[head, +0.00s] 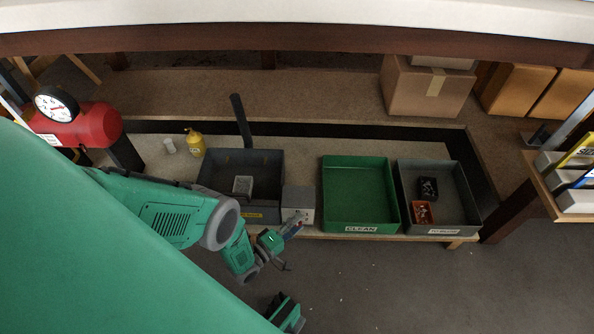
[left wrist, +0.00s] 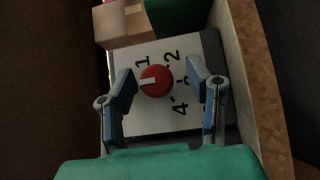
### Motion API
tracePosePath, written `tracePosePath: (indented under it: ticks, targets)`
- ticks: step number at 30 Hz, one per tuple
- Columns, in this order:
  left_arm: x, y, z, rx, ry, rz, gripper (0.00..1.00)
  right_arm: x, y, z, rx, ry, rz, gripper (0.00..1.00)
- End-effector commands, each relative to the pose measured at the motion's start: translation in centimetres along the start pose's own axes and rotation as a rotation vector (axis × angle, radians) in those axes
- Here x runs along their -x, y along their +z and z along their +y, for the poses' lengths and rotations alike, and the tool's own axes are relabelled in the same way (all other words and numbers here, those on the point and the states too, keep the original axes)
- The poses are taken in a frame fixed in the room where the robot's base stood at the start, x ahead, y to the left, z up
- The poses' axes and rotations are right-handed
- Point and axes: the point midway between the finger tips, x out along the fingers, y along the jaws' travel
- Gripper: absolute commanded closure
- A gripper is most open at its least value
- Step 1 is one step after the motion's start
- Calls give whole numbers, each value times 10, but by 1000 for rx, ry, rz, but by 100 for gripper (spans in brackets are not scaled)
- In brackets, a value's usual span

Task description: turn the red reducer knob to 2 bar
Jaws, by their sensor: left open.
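The red reducer knob (left wrist: 157,80) sits on a pale dial plate (left wrist: 150,118) with black numerals in the left wrist view. Its white pointer mark lies on the left side of the knob, pointing left, below the 1 and away from the 2. My left gripper (left wrist: 163,76) is open, with one blue-padded finger on each side of the knob and a gap to it on both sides. In the head view my left gripper (head: 284,244) is at the bench's front edge by a small grey box (head: 299,198); the knob cannot be made out there.
On the bench stand a dark grey tray (head: 212,178), a green CLEAN tray (head: 360,162) and a grey tray (head: 455,185) holding small bins. A yellow bottle (head: 196,146) and a red tank with gauge (head: 88,127) are at left.

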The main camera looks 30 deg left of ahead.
Motion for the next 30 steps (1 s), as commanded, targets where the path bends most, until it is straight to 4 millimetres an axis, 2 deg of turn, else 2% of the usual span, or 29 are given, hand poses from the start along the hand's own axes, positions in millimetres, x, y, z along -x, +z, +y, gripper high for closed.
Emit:
tracePosePath:
  ticks: [6,10,20,30]
  targets:
    - [0,1,0,0,0,0,55,0,0,0,0,0,0,60]
    - [0,0,0,0,0,0,100,0,0,0,0,0,0,60]
    - [0,0,0,-12,-16,-1,100,2,0,0,0,0,0,60]
    - [1,0,2,-136,-145,0,100,18,-1,0,0,0,0,60]
